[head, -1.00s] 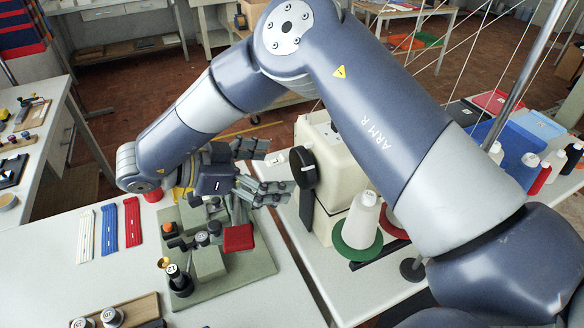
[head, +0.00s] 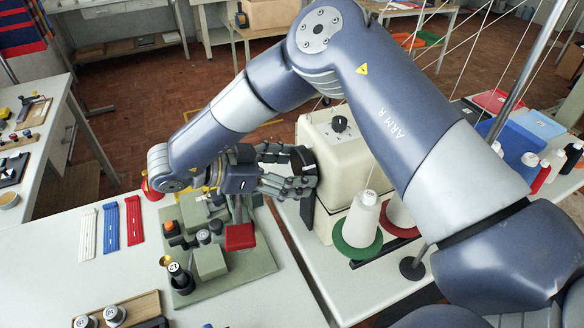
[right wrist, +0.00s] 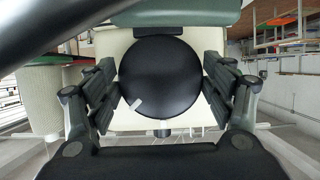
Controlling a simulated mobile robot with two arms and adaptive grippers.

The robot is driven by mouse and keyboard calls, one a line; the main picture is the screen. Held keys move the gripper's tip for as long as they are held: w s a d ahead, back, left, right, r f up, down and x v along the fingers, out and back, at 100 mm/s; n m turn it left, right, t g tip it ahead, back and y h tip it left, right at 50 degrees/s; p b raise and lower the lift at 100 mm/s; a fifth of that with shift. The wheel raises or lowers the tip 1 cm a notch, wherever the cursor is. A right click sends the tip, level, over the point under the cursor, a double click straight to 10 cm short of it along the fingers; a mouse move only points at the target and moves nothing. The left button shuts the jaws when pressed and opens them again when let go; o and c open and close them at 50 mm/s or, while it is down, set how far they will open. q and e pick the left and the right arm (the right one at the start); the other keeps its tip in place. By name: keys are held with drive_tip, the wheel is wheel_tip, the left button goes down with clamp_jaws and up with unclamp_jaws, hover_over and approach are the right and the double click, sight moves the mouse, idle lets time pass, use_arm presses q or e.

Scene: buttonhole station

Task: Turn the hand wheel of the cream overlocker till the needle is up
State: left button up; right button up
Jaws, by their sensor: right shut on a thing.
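The cream overlocker (head: 345,158) stands on the right-hand table, with a black dial on its top. Its black hand wheel (head: 299,160) is on the side facing my right gripper and is partly hidden by the fingers. In the right wrist view the wheel (right wrist: 160,75) is a round black disc with a white mark at its lower left. A small pale mark sits just below the rim. My right gripper (head: 305,168) is shut on the wheel, with finger pads on opposite sides of the rim (right wrist: 160,90). The needle cannot be seen. My left gripper is out of view.
White thread cones (head: 363,218) stand beside the overlocker, near my right arm. A green buttonhole fixture board (head: 250,262) with a red block lies below the gripper. White, blue and red strips (head: 110,223) lie left of it. Threads run overhead.

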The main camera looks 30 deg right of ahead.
drive_tip(key=p, duration=0.1)
drive_tip(key=n+g+p, duration=0.1)
drive_tip(key=p, duration=0.1)
drive_tip(key=shift+r+n, duration=0.25)
drive_tip(key=shift+n, duration=0.05)
drive_tip(key=shift+w+f+n+g+p, duration=0.1)
drive_tip(key=shift+w+n+g+p, duration=0.05)
drive_tip(key=shift+n+g+p, duration=0.85)
drive_tip(key=shift+n+p, duration=0.3)
drive_tip(key=shift+p, duration=0.45)
drive_tip(key=n+g+p, duration=0.1)
drive_tip(key=p, duration=0.7)
drive_tip(key=shift+n+h, duration=0.3)
drive_tip(key=shift+f+p, duration=0.1)
drive_tip(key=shift+p, duration=0.8)
drive_tip(key=shift+d, duration=0.1)
drive_tip(key=o, duration=1.1)
drive_tip(key=shift+f, duration=0.1)
drive_tip(key=shift+c, duration=0.2)
